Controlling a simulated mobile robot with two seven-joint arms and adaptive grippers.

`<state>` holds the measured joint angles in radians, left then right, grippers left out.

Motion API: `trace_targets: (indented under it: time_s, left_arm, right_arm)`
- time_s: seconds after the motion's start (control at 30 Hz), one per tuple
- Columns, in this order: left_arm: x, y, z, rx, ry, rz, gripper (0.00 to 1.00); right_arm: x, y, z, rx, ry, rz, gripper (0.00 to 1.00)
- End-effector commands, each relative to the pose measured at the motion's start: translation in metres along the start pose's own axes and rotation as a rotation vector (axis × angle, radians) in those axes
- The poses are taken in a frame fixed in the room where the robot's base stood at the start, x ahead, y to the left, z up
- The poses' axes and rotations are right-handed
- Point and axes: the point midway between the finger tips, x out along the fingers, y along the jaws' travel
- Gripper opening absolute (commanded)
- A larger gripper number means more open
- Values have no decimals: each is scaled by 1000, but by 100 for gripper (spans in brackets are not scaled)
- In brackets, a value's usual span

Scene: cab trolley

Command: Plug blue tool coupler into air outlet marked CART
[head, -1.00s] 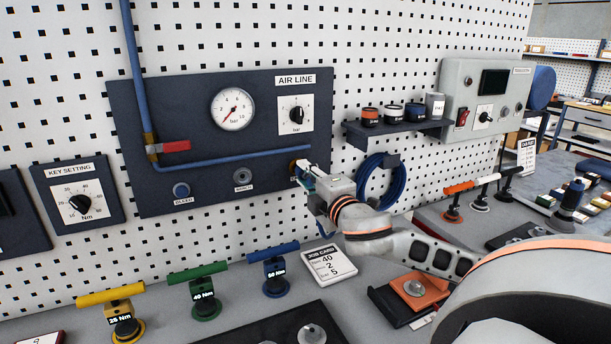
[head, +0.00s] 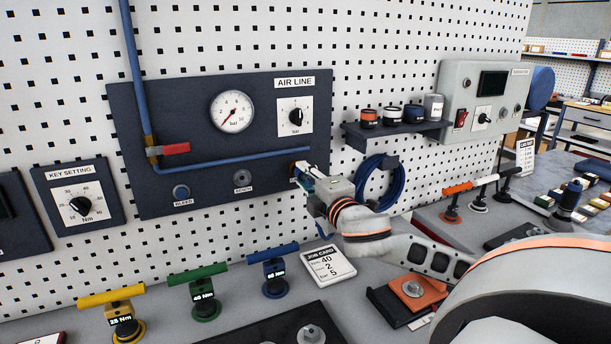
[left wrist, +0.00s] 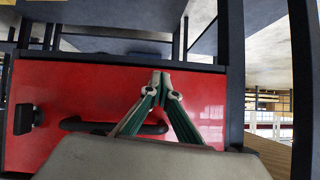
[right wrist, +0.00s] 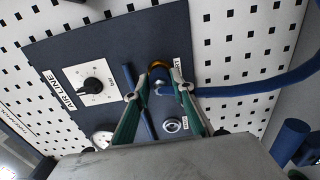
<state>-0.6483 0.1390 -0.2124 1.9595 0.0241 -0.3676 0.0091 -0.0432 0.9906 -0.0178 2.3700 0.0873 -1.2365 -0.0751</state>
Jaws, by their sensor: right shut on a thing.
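My right gripper (head: 304,174) is at the right end of the AIR LINE panel (head: 215,135). It is shut on the blue tool coupler (right wrist: 161,88), whose blue hose (right wrist: 235,88) runs off to the right in the right wrist view. The coupler is in front of the brass-ringed outlet (right wrist: 158,69) and overlaps it; I cannot tell whether it is seated. The label beside this outlet is mostly covered by a finger. The BENCH outlet (head: 242,177) is empty. My left gripper (left wrist: 161,82) is shut and empty, away from the panel, before a red surface.
A red-handled valve (head: 168,149) and a BLEED knob (head: 181,191) are on the panel. A coiled blue hose (head: 366,185) hangs right of my right gripper. Yellow, green and blue torque tools (head: 202,290) stand below, with a job card (head: 323,267).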

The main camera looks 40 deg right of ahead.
Motion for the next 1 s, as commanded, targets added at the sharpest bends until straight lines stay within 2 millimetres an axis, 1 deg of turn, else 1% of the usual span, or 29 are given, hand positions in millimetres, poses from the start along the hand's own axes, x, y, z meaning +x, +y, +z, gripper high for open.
trace_targets:
  time_s: [0.67,1.0]
  left_arm:
    - [-1,0,-3,0,3,0,0]
    - [-5,-2,-8,1,4,-1,0]
  right_arm:
    - [0,1,0,0,0,1,0]
    - [0,2,0,1,0,2,0]
